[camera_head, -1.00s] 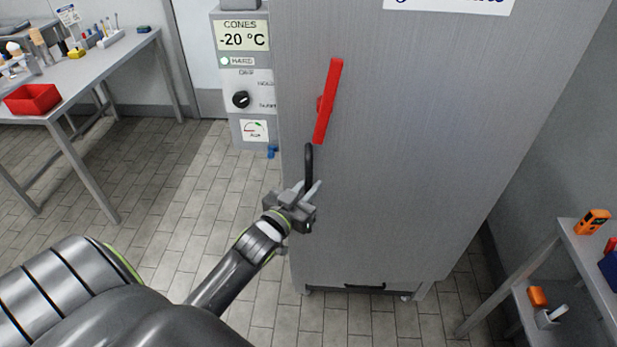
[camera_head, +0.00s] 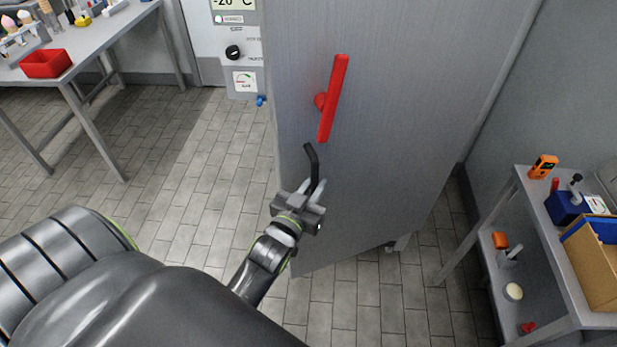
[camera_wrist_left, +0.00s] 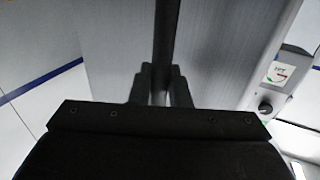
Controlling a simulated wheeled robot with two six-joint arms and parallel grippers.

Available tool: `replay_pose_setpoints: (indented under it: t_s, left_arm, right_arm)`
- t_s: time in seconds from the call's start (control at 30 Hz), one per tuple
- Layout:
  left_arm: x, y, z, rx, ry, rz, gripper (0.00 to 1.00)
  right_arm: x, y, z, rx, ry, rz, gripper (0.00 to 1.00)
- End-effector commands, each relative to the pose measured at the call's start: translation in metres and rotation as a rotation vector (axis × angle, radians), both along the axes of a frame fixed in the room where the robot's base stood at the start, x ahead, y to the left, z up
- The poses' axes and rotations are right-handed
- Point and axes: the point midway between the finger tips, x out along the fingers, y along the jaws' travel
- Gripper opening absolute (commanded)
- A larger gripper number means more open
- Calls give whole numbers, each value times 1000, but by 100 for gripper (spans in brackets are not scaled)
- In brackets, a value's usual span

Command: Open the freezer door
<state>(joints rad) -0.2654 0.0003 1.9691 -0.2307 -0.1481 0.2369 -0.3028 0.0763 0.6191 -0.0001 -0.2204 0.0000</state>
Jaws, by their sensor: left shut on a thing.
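The freezer door (camera_head: 400,130) is a large grey metal panel and stands at an angle, swung out on its left side. A black bar handle (camera_head: 311,160) sits low on its left part. My left gripper (camera_head: 314,188) is shut on the handle; in the left wrist view the fingers (camera_wrist_left: 162,88) close around the dark bar (camera_wrist_left: 166,40). A red lever (camera_head: 333,98) is on the door above the handle, tilted slightly from upright. The freezer's inside is hidden behind the door. My right gripper is not in view.
A control panel with a black knob (camera_head: 234,52) is left of the door. A table with a red tray (camera_head: 46,64) stands at the far left. A shelf unit with an orange device (camera_head: 543,167) and a cardboard box (camera_head: 592,262) is at the right. The tiled floor between is clear.

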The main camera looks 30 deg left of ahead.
Motion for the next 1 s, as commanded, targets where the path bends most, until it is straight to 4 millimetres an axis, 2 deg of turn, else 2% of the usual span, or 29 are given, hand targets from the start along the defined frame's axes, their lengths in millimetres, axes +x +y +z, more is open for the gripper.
replay_pose_setpoints:
  t_s: [0.1,0.33,0.9,0.93,1.0]
  left_arm:
    - [-4,-11,2,-5,-4,27,0]
    - [-10,-24,2,-3,-5,58,0]
    - [-11,-29,3,0,-9,68,0]
    - [-11,-29,3,0,-9,68,19]
    - [-11,-29,3,0,-8,68,28]
  right_arm:
    - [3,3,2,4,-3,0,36]
    - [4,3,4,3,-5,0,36]
    - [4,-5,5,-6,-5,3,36]
    - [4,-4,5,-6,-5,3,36]
    - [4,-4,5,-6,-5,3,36]
